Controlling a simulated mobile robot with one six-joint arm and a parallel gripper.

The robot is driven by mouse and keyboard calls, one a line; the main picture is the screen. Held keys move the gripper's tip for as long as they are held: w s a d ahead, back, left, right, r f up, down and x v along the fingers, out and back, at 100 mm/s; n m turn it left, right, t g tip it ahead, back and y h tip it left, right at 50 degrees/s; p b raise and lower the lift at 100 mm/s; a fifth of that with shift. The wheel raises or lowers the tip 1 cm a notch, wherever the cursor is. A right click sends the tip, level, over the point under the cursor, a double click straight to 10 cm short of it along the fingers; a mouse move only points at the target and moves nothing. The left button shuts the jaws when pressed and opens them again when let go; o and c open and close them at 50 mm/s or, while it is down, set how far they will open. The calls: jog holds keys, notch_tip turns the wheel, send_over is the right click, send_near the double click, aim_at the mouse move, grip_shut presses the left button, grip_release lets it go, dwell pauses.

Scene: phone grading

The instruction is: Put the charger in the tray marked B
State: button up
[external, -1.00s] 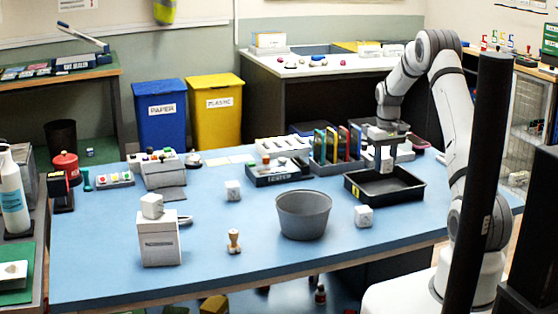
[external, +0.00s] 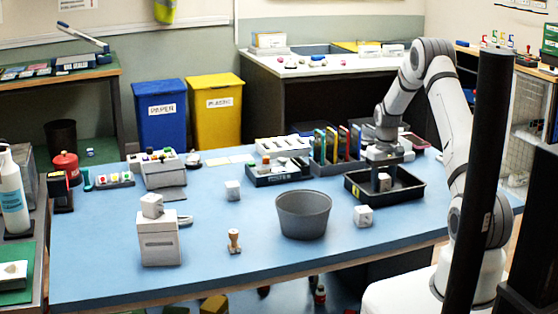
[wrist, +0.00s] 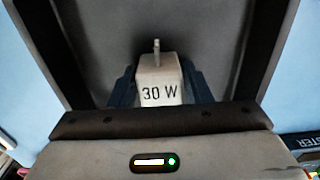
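A white charger marked 30 W (wrist: 160,88) is between the two dark fingers of my gripper (wrist: 160,84), which touch its sides. In the external view my gripper (external: 384,168) points down into a black tray (external: 412,195), with the charger (external: 384,184) low inside it. The tray carries a small yellow label on its left front side, too small to read for certain. In the wrist view the dark tray floor (wrist: 225,40) surrounds the charger. I cannot tell whether the charger touches the floor.
A grey bin (external: 303,216) stands left of the tray. A white cube (external: 363,216) sits in front of the tray and another (external: 233,190) farther left. A rack of coloured upright items (external: 338,146) stands close behind the tray. The blue table's (external: 285,258) front is mostly clear.

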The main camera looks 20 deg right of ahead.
aim_at(379, 175)
jog(key=shift+o, duration=1.2)
jog(key=shift+r, duration=0.15)
notch_tip(379, 175, up, 12)
jog(key=s+a+r, duration=0.5)
jog(key=s+r, duration=0.2)
jog(key=s+a+r+t, duration=0.1)
jog(key=s+a, duration=0.2)
jog(key=s, duration=0.6)
jog(key=s+a+r+t, duration=0.1)
jog(key=s+a, duration=0.2)
jog(key=s, duration=0.6)
jog(key=s+a+r, duration=0.1)
jog(key=s+a, duration=0.2)
jog(key=s, duration=0.6)
jog(key=shift+s+t+b, duration=0.35)
jog(key=shift+t, duration=0.05)
